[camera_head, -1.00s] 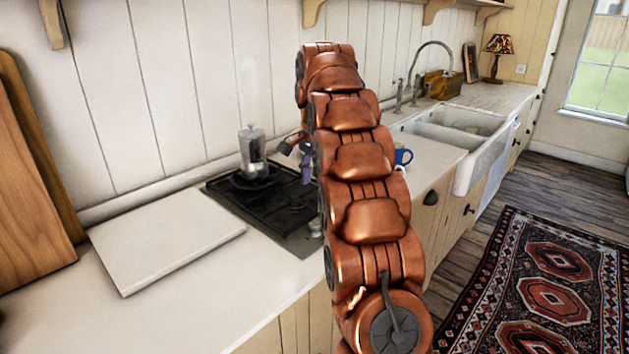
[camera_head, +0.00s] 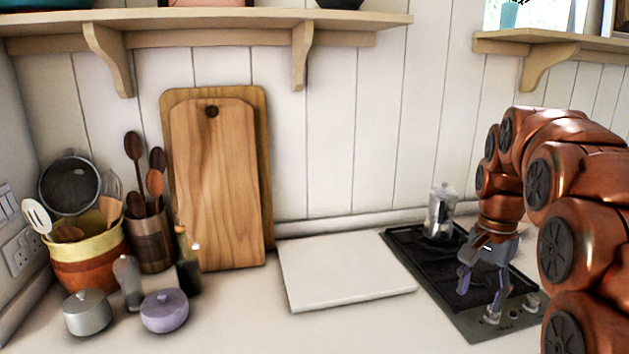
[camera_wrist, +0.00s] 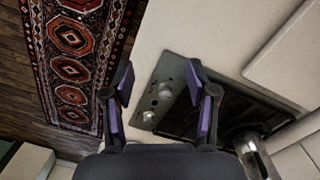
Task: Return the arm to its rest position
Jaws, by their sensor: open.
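My copper-coloured arm comes in from the right of the head view and bends down over the black hob (camera_head: 422,262). My gripper (camera_head: 480,300) hangs above the hob's front part, fingers pointing down, open and with nothing between them. In the wrist view my gripper (camera_wrist: 163,112) shows two purple-padded fingers spread apart above the hob's knobs (camera_wrist: 158,98) and the pale worktop. It appears apart from the hob surface.
A metal moka pot (camera_head: 440,212) stands on the hob behind my gripper. A white board (camera_head: 342,270) lies left of the hob. Wooden cutting boards (camera_head: 216,180), a utensil pot (camera_head: 88,262) and small lidded pots stand further left. Shelves (camera_head: 200,22) hang above.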

